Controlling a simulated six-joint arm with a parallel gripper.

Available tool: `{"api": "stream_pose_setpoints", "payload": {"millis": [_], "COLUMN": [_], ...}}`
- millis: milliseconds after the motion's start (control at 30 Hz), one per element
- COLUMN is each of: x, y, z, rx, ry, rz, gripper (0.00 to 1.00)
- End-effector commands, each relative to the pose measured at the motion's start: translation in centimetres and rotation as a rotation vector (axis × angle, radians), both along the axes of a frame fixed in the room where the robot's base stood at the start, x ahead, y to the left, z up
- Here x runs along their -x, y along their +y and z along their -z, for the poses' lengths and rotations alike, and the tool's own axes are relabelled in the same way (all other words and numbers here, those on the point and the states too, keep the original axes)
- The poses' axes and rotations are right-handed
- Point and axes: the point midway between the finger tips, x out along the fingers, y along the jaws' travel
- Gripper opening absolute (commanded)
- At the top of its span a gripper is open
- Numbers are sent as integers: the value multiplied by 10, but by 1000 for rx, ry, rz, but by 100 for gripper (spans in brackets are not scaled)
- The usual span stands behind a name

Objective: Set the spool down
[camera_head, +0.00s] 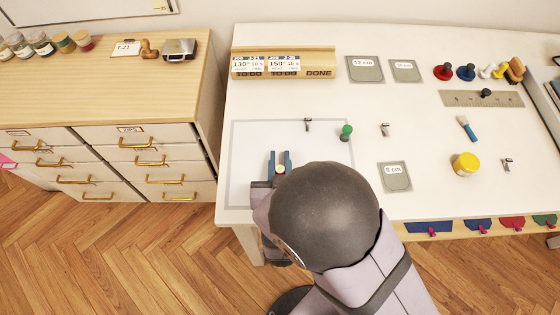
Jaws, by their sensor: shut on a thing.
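My arm's dark round joint hides most of the area just to the right and in front. I cannot tell whether the spool touches the table. The white table (330,208) carries the grey-outlined rectangle (262,132) under my gripper.
A wooden label rack (283,62) is behind.

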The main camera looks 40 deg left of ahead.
Motion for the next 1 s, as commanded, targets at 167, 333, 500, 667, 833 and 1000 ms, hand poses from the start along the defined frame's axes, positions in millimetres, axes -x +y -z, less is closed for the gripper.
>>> {"api": "stream_pose_setpoints", "payload": {"millis": [167,333,500,667,833,1000], "x": [0,0,0,0,0,0], "y": [0,0,0,0,0,-1], "z": [-20,-44,-67,-81,-88,-89], "rx": [-6,-6,-5,-3,0,0], "ry": [0,0,-1,-1,0,0], "rz": [1,0,0,1,0,1], "gripper": [0,0,0,0,0,0]}}
